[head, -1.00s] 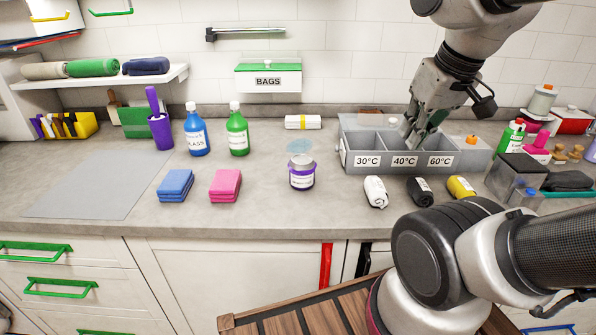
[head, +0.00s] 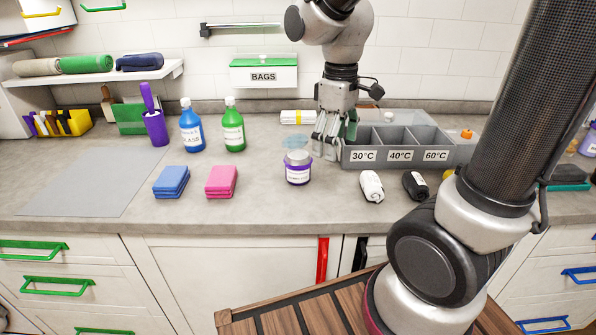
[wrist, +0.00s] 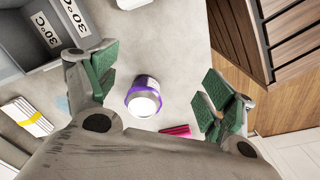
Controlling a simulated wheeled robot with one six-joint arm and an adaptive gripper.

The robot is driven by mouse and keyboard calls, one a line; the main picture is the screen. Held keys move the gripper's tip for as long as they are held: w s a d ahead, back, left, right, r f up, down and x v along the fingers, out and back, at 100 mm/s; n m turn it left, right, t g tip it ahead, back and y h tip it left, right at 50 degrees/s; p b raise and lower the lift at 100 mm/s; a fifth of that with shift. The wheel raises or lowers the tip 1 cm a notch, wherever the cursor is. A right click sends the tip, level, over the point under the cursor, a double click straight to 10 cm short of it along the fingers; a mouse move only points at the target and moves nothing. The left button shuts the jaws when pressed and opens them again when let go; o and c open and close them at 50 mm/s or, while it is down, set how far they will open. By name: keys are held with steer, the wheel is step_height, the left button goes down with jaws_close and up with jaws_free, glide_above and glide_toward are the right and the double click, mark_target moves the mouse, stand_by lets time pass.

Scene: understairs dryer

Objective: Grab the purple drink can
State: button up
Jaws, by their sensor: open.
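The purple can (head: 298,168) stands upright on the grey counter, left of the grey sorting bin, with a pale lid and a white label. In the wrist view the can (wrist: 144,98) shows from above, between the two finger pads but farther off. My gripper (head: 328,142) is above the counter, just right of and slightly behind the can, with its fingers pointing down. In the wrist view my gripper (wrist: 160,95) is open and empty, with green pads spread wide. It does not appear to touch the can.
The grey bin (head: 372,155) with 30°C, 40°C and 60°C labels stands close right of my gripper. White (head: 371,186) and black (head: 415,186) rolls lie in front of it. Pink (head: 222,181) and blue cloths (head: 171,182) lie left of the can. A translucent blue disc (head: 296,143) is behind it.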

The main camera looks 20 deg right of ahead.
mark_target(299, 166)
steer(key=w+a+f+n, duration=0.1)
steer(key=w+n, duration=0.1)
steer(key=w+a+f+n, duration=0.1)
steer(key=a+n, duration=0.1)
steer(key=n, duration=0.1)
steer(key=w+a+f+n, duration=0.1)
steer(key=w+n, duration=0.1)
steer(key=shift+w+a+f+g, duration=0.3)
steer(key=shift+w+g, duration=0.05)
steer(key=shift+g, duration=0.05)
steer(key=w+n, duration=0.1)
steer(key=n, duration=0.2)
steer(key=w+a+n, duration=0.1)
steer(key=n, duration=0.1)
steer(key=shift+w+r+n+t, duration=0.3)
steer(key=shift+r, duration=0.1)
steer(key=n, duration=0.2)
steer(key=shift+w+n, duration=0.15)
steer(key=shift+n, duration=0.25)
steer(key=shift+f, duration=0.15)
steer(key=f, duration=0.7)
steer(key=shift+s+f, duration=0.2)
steer(key=shift+c, duration=0.2)
steer(key=c, duration=0.9)
